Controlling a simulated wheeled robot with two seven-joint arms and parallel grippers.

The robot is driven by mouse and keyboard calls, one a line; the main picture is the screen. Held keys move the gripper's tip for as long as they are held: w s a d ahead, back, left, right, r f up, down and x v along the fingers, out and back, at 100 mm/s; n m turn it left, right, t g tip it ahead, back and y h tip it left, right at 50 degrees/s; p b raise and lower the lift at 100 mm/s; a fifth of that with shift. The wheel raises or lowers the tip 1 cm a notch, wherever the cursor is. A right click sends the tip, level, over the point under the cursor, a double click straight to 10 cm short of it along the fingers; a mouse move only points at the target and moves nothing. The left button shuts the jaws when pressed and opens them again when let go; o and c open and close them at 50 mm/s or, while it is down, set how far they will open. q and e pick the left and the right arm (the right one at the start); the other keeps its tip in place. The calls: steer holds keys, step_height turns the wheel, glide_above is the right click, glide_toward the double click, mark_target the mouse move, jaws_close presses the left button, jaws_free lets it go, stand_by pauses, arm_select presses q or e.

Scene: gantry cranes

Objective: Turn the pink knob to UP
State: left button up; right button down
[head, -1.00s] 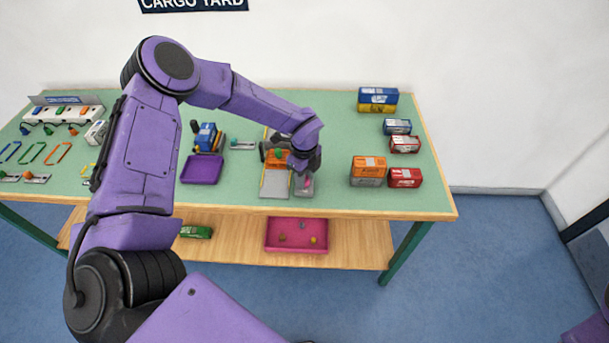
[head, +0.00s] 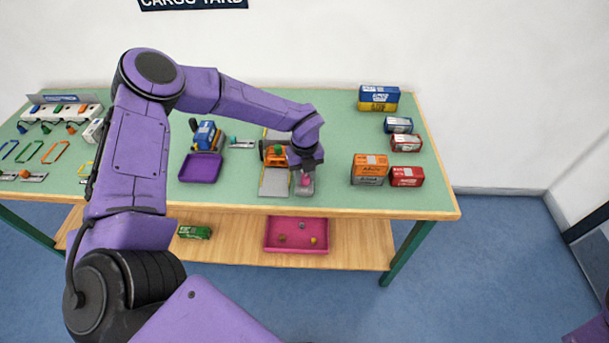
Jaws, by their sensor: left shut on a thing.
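The pink knob (head: 305,181) sits on a small grey control box (head: 305,191) near the front edge of the green table, right of the middle. My left gripper (head: 305,176) points down over the box and is shut on the pink knob. Its fingers are small here and hide part of the knob. I cannot read any UP mark or the knob's pointer from here. My right gripper is out of view.
An orange vehicle-like machine (head: 275,155) and a grey pad (head: 274,182) are just left of the box. A purple tray (head: 201,168) lies further left. An orange container (head: 370,164) and several others stand to the right. A pink tray (head: 297,247) is on the shelf below.

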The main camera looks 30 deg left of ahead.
arm_select(q)
steer(key=m, duration=0.3)
steer(key=shift+r+m, duration=0.1)
steer(key=shift+m, duration=0.3)
steer(key=m, duration=0.3)
steer(key=shift+m, duration=0.3)
steer(key=m, duration=0.3)
steer(key=shift+m, duration=0.3)
steer(key=m+p, duration=0.1)
steer(key=m, duration=0.2)
steer(key=shift+w+m, duration=0.1)
steer(key=shift+m, duration=0.2)
steer(key=m, duration=0.3)
steer(key=shift+r+m+p, duration=0.1)
steer(key=shift+m+p, duration=0.2)
steer(key=m, duration=0.3)
steer(key=shift+m+p, duration=0.35)
steer(key=shift+m, duration=0.05)
steer(key=m, duration=0.3)
steer(key=shift+p, duration=0.35)
steer(key=shift+m+p, duration=0.3)
steer(key=shift+m, duration=1.8)
